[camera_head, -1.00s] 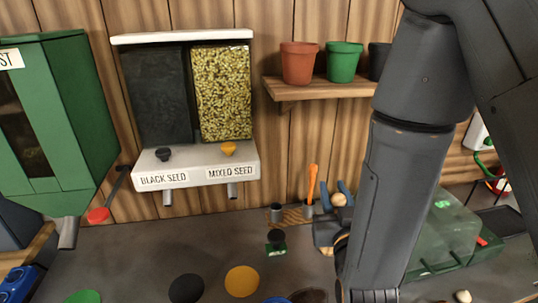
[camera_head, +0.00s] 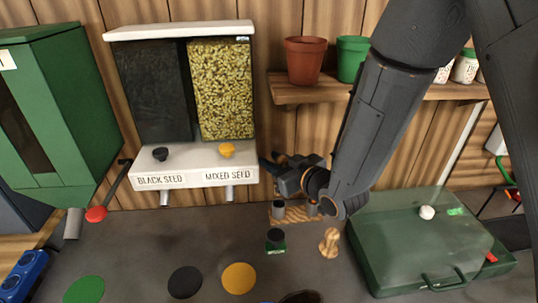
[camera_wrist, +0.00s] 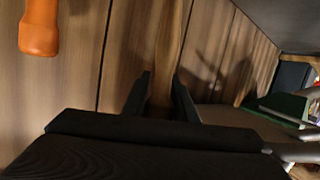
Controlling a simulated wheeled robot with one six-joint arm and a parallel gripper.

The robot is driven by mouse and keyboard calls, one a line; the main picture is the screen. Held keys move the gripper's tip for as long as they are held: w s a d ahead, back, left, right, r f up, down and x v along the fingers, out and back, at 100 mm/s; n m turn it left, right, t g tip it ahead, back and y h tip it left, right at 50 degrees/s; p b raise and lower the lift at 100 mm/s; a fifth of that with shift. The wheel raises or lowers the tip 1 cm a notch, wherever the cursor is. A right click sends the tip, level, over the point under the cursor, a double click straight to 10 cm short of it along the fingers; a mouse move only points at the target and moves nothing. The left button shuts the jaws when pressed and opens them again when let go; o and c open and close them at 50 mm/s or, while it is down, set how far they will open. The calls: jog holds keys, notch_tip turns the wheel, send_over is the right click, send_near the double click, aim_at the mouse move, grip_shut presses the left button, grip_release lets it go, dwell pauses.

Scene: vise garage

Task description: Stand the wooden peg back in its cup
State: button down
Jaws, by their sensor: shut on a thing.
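My gripper (camera_head: 272,164) is shut on the wooden peg (camera_wrist: 169,55), seen between the fingers in the wrist view, with its length running up out of that picture. In the head view my gripper is up near the wall, beside the seed dispenser and above the wooden cup rack; the peg cannot be made out there. The rack (camera_head: 295,216) holds metal cups, one at its left (camera_head: 278,208) and one at its right (camera_head: 313,207), partly hidden by my arm. A small dark cup on a green base (camera_head: 276,240) stands in front. Which cup belongs to the peg is unclear.
An orange handle (camera_wrist: 38,27) shows in the wrist view. The green case (camera_head: 400,265) is farther right, the seed dispenser (camera_head: 190,181) left. A pot shelf (camera_head: 380,92) overhangs. Bench front has coloured discs.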

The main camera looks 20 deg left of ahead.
jog(key=n+g, duration=0.1)
jog(key=n+g+p, duration=0.1)
jog(key=g, duration=0.1)
jog(key=shift+w+a+f, duration=0.2)
jog(key=shift+a, duration=0.2)
jog(key=shift+f, duration=0.2)
notch_tip(320, 180, down, 7)
jog(key=b, duration=0.4)
jog(key=shift+b, duration=0.35)
jog(key=shift+f, duration=0.1)
dwell(0.3)
jog(key=c, duration=1)
grip_release()
